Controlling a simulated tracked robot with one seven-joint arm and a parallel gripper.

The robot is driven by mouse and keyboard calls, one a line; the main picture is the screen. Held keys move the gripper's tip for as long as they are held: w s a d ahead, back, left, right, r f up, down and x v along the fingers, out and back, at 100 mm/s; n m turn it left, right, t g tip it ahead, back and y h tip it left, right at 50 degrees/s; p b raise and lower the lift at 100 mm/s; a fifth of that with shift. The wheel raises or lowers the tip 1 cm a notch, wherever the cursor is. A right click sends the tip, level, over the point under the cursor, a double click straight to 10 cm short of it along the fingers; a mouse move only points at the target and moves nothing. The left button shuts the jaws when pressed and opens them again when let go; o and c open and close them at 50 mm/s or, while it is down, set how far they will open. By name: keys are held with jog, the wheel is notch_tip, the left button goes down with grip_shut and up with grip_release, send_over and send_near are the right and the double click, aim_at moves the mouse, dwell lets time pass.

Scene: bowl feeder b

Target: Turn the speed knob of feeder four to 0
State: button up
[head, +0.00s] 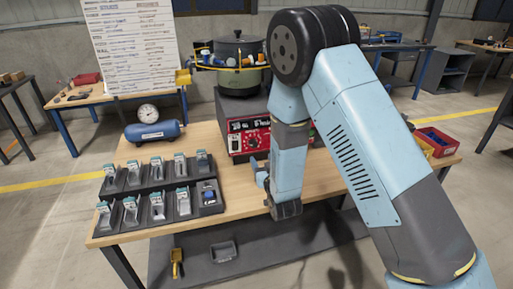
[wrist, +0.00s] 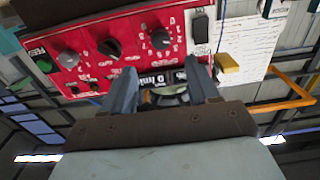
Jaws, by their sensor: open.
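A red control panel (head: 248,138) is on the front of the bowl feeder's base on the wooden table, partly hidden by my arm. In the wrist view the red panel (wrist: 88,62) appears upside down. It carries a grey knob (wrist: 69,58), a black knob (wrist: 110,47) and another black knob (wrist: 160,38) ringed by digits. I cannot read which is the speed knob, nor its setting. My gripper (wrist: 162,80) is open, its fingers apart, facing the panel's lettered edge; no knob is between the fingers. In the head view my gripper (head: 262,176) is in front of the panel.
A dark bowl (head: 240,78) with coloured parts sits above the panel. A black rack (head: 160,190) of several holders and a blue air tank (head: 153,132) are to the left. Red bins (head: 435,140) are at right. A black switch (wrist: 200,26) is beside the digit-ringed knob.

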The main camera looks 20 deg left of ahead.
aim_at(254, 145)
jog(key=x, duration=1)
jog(key=shift+d, duration=0.15)
jog(key=c, duration=1)
jog(key=shift+c, duration=0.2)
jog(key=n, duration=0.5)
jog(key=shift+n, duration=0.3)
jog(key=n, duration=0.6)
jog(key=shift+f, duration=0.1)
